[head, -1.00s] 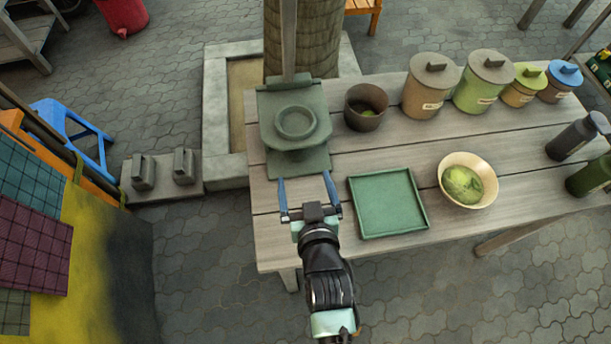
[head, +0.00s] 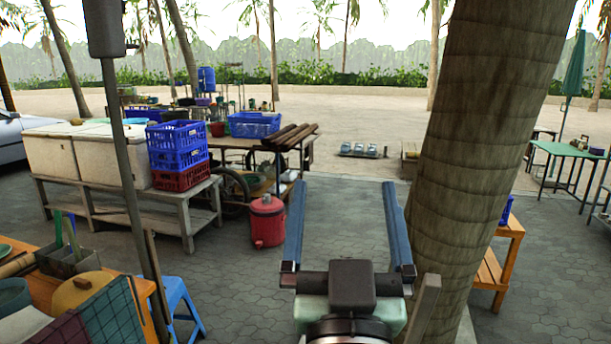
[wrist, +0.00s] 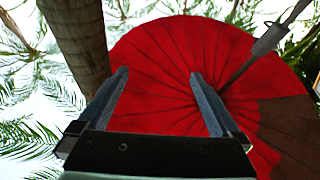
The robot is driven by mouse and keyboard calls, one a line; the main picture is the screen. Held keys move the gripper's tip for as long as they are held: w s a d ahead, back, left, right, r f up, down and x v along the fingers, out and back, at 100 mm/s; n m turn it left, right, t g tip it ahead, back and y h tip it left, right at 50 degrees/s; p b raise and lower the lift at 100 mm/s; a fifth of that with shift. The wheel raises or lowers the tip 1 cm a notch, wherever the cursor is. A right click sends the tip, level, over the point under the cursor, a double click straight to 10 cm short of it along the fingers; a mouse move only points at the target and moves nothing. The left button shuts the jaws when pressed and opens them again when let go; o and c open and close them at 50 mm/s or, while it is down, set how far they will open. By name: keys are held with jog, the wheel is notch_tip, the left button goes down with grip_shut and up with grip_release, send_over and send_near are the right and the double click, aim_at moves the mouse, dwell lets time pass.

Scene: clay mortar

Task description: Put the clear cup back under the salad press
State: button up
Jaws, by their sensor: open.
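My gripper (head: 344,192) is open and empty, with its two blue fingers apart and raised in the middle of the head view. In the wrist view my gripper (wrist: 160,80) points up at a red umbrella and palm leaves. The salad press and the clear cup are not in either view now. I cannot tell where the cup is.
A thick palm trunk (head: 485,140) stands close on the right of my gripper. A grey pole (head: 130,170) and an orange table (head: 105,275) are at the left. A red cooler (head: 267,221) stands on the paving. Open paving lies ahead.

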jog(key=s+a+r+t, duration=0.2)
jog(key=s+r, duration=0.3)
jog(key=r, duration=0.2)
jog(key=s+a+r+t+y, duration=0.1)
jog(key=s+a+r+t, duration=0.1)
jog(key=s+r, duration=0.3)
notch_tip(320, 180, up, 3)
jog(key=shift+r+n+y, duration=0.2)
jog(key=shift+n+y, duration=0.1)
jog(key=shift+n, duration=0.1)
notch_tip(320, 180, up, 6)
jog(key=p, duration=0.5)
jog(key=shift+f+p, duration=0.15)
jog(key=shift+p, duration=0.2)
jog(key=shift+w, duration=0.1)
